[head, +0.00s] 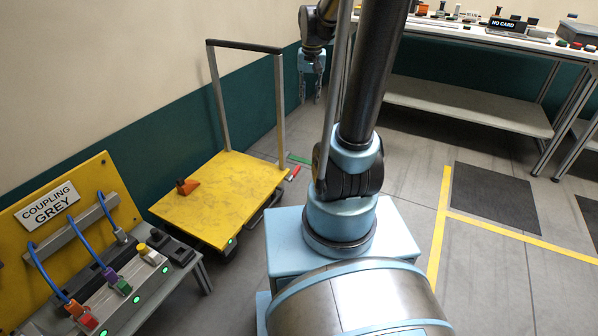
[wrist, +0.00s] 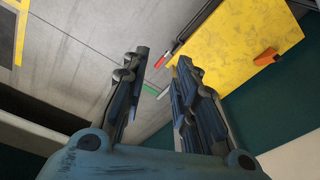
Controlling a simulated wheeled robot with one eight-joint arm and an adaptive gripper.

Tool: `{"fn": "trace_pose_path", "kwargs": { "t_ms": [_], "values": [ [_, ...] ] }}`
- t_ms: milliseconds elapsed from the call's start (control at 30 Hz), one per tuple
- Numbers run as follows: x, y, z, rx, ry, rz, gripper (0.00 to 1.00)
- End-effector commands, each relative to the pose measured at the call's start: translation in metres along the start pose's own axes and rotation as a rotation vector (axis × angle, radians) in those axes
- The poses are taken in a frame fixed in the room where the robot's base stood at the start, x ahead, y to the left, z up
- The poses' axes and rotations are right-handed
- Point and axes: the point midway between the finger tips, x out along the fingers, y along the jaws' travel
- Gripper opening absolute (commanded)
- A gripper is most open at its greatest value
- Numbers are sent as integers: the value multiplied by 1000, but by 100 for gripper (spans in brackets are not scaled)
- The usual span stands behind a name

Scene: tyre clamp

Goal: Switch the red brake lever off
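The red brake lever (head: 294,173) is a small red handle low at the right side of the yellow trolley (head: 225,190). In the wrist view the lever (wrist: 160,62) shows beside the trolley deck (wrist: 235,50), between the fingertips in the picture but well beyond them. My gripper (head: 311,92) hangs above and behind the trolley's far right corner in the head view, apart from the lever. In the wrist view my gripper (wrist: 163,65) has its two fingers spread with nothing between them.
An orange wedge-like block (head: 187,187) lies on the trolley deck. The trolley's push frame (head: 280,105) stands upright near the wall. A coupling panel with cables (head: 75,245) is at the left. A workbench (head: 480,45) is at the back right.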

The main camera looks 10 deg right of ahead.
Motion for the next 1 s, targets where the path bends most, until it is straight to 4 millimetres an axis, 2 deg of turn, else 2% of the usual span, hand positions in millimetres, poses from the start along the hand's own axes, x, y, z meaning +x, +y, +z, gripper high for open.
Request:
{"fn": "trace_pose_path", "kwargs": {
  "t_ms": [100,467,767,1000],
  "values": [
    [11,-6,-31,26,-7,1,27],
    [60,-23,-114,105,-31,8,27],
    [121,-36,-176,171,-50,15,27],
    [182,-44,-216,225,-64,21,27]
  ]
}}
